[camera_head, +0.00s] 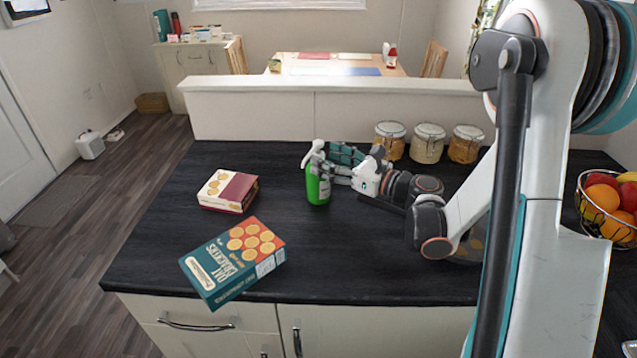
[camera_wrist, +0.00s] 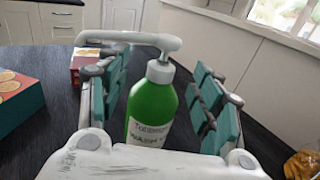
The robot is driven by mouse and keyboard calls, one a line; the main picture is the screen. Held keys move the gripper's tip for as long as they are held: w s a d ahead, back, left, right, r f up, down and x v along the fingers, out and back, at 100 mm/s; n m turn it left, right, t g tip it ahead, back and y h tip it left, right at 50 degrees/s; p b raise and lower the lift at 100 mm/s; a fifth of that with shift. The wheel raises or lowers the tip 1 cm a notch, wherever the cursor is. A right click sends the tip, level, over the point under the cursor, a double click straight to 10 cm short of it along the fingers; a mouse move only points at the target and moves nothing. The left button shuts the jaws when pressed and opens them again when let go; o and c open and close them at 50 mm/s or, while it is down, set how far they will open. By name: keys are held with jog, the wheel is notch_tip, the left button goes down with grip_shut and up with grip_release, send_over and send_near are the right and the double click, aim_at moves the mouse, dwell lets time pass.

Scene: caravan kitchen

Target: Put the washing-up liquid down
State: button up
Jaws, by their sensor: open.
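The washing-up liquid is a green bottle (camera_head: 318,186) with a white pump top, standing upright on the dark worktop (camera_head: 330,255). It also shows in the wrist view as a green bottle (camera_wrist: 152,106) with a white label. My gripper (camera_head: 340,165) is open around it, at about the height of its upper body. In the wrist view my gripper (camera_wrist: 160,95) has one teal-padded finger on each side of the bottle, with gaps showing between pads and bottle. The bottle's base is hidden by my gripper in the wrist view.
A teal cracker box (camera_head: 225,262) and a smaller red and cream box (camera_head: 229,190) lie left of the bottle. Several jars (camera_head: 428,143) stand behind on the right. A fruit bowl (camera_head: 608,205) is at the far right. The worktop's front middle is clear.

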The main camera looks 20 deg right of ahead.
aim_at(319, 153)
jog(key=b+x, duration=0.1)
jog(key=x, duration=0.2)
jog(key=shift+w+a+f, duration=0.1)
jog(key=shift+w, duration=0.15)
grip_shut()
